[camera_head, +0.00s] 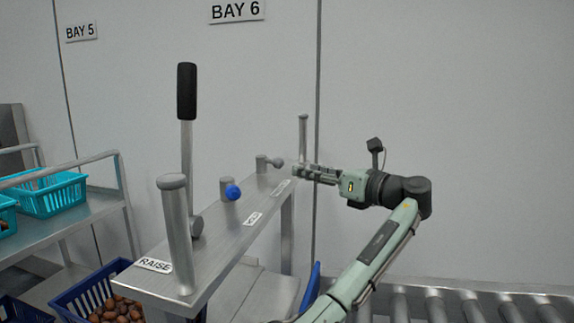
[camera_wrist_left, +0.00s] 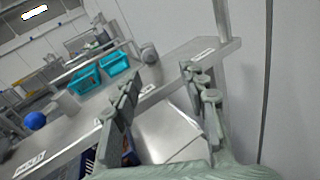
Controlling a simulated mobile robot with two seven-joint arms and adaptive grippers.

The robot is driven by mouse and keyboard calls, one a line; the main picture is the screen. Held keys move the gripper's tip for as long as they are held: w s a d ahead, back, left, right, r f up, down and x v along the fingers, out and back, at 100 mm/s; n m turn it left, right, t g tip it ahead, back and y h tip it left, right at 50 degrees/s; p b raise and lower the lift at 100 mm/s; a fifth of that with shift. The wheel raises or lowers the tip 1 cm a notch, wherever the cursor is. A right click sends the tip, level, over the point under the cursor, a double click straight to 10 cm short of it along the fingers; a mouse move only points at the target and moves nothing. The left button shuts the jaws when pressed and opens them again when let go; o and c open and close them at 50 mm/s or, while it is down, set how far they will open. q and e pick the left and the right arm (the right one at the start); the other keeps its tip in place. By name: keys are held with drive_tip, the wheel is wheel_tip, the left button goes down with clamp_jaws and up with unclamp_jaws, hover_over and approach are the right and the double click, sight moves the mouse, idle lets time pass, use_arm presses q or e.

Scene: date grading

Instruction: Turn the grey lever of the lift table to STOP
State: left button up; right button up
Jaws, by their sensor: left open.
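A grey lever with a round grey knob (camera_head: 278,162) stands near the far end of the metal lift table panel (camera_head: 222,248). The knob also shows in the left wrist view (camera_wrist_left: 149,53), beyond my fingers. My left gripper (camera_head: 297,171) is open and empty, just right of the knob and apart from it, beside the far post. Its two spread fingers show in the left wrist view (camera_wrist_left: 160,78). A label (camera_head: 282,187) lies in front of the grey lever; its word is too small to read. My right gripper is not in view.
A blue-knobbed lever (camera_head: 232,192) and a tall black-gripped lever (camera_head: 187,92) stand nearer along the panel. Upright posts (camera_head: 176,238) (camera_head: 303,138) rise at both ends. A RAISE label (camera_head: 154,265) lies at the near end. A roller conveyor (camera_head: 470,303) is lower right.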

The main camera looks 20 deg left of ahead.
sight(282, 164)
use_arm(q)
drive_tip(key=a, duration=0.2)
drive_tip(key=g, duration=0.1)
drive_tip(key=shift+a+r+y, duration=0.3)
drive_tip(key=shift+a+y, duration=0.1)
drive_tip(key=x, duration=0.4)
drive_tip(key=shift+p, duration=0.4)
drive_tip(key=shift+w+a, duration=0.35)
drive_tip(key=shift+a, duration=0.25)
drive_tip(key=shift+c, duration=0.6)
clamp_jaws()
drive_tip(key=shift+f, duration=0.15)
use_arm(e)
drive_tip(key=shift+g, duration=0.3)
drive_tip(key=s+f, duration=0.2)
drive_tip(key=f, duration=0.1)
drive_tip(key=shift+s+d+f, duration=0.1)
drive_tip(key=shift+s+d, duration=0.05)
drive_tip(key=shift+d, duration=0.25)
